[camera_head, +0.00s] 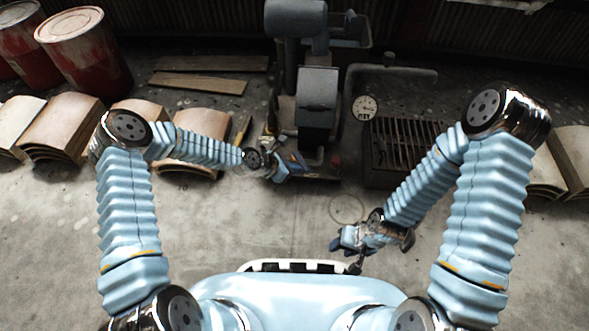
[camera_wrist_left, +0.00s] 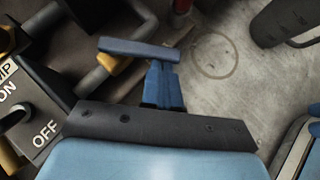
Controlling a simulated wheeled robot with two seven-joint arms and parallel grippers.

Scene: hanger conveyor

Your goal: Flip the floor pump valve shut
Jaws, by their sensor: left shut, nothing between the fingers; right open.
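The floor pump (camera_head: 318,100) stands at the centre back of the head view. In the left wrist view a blue-grey bar (camera_wrist_left: 138,49), apparently the valve lever, lies across the fingertips beside a grey pipe (camera_wrist_left: 92,82) with a yellow collar. I cannot tell whether the fingers touch it. A dark panel (camera_wrist_left: 45,105) at the left reads "ON" and "OFF". My left gripper (camera_head: 292,165) is shut and empty at the pump's lower left; its fingers (camera_wrist_left: 163,82) show together in the left wrist view. My right gripper (camera_head: 345,240) is open over the floor, nearer my body and apart from the pump.
A round gauge (camera_head: 365,107) and a floor grate (camera_head: 402,145) are right of the pump. Red drums (camera_head: 88,55), wooden planks (camera_head: 198,83) and curved pale stacks (camera_head: 62,128) stand at the left. The concrete floor (camera_head: 270,225) between my arms is clear.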

